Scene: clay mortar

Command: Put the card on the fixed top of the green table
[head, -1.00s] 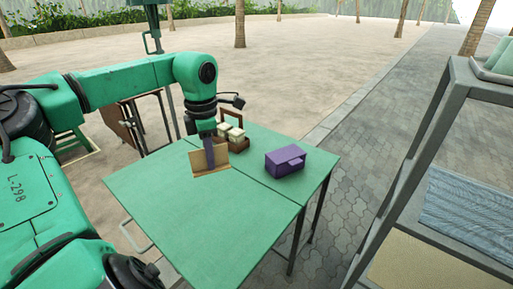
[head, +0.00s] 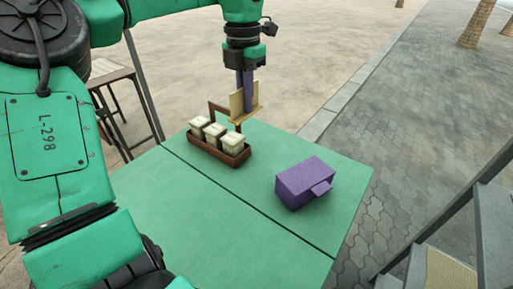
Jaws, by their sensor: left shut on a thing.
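The tan card (head: 236,105), folded so that one flap stands up and a narrow flap lies flat, is in my left gripper (head: 245,108). The gripper points down with its purple fingers shut on the standing flap. The card shows at the back edge of the green table (head: 215,222), behind the wooden caddy; its height above the top cannot be told. A dark seam splits the tabletop into a far section (head: 270,155) and a near section. My right gripper is not in view.
The brown caddy (head: 235,160) with a handle and several pale jars stands on the far section. A purple box (head: 305,182) with a protruding front stands to its right. Green surface is free between them. A grey shelf frame (head: 493,200) stands at the right.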

